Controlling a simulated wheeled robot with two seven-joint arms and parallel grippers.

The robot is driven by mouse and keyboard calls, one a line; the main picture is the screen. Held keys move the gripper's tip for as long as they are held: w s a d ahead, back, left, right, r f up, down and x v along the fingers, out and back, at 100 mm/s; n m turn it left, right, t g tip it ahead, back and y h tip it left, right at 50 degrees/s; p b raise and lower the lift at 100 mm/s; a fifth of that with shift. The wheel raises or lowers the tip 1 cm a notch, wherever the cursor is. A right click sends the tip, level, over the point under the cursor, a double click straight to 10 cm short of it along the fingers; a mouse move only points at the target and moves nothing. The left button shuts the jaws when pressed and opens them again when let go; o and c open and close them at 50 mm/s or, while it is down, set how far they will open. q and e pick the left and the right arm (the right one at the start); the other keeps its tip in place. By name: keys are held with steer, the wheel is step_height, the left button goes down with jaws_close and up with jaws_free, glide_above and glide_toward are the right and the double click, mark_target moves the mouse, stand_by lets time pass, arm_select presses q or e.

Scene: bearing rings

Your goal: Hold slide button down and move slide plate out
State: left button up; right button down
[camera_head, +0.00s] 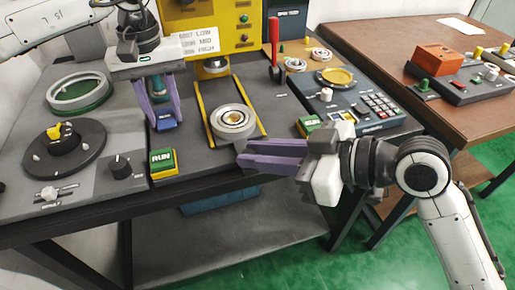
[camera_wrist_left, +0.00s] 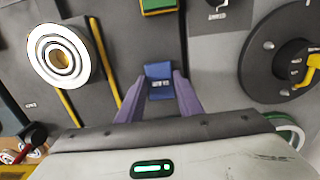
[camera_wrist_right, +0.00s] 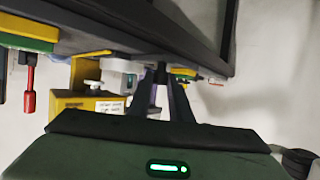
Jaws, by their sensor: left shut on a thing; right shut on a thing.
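The blue slide button (camera_head: 165,123) sits on the dark table left of the yellow rails. My left gripper (camera_head: 163,118) points down with its purple fingers on both sides of the button; the left wrist view shows the blue button (camera_wrist_left: 158,72) between the fingertips. The dark slide plate (camera_head: 236,141) lies between two yellow rails, with a metal bearing ring (camera_head: 232,121) on it. My right gripper (camera_head: 243,153) comes in from the right, its fingers at the plate's front edge. In the right wrist view, the fingers (camera_wrist_right: 161,75) close on a small dark piece, mostly hidden.
A green RUN button (camera_head: 162,162) is in front of the left gripper, and a second one (camera_head: 309,124) is right of the rails. A dark turntable (camera_head: 62,148) is at left. A keypad panel (camera_head: 350,105) and red lever (camera_head: 275,45) are at right. The table's front edge is below.

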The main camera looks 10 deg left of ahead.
arm_select(q)
steer(key=shift+a+f, duration=0.2)
steer(key=shift+a, duration=0.05)
arm_select(e)
steer(key=shift+s, duration=0.15)
arm_select(q)
steer(key=shift+d, duration=0.15)
arm_select(e)
steer(key=c, duration=1.6)
jaws_free()
steer(key=shift+d, duration=0.1)
arm_select(q)
steer(key=shift+r, duration=0.1)
steer(key=o, duration=1.1)
arm_select(e)
steer(key=v, duration=1.2)
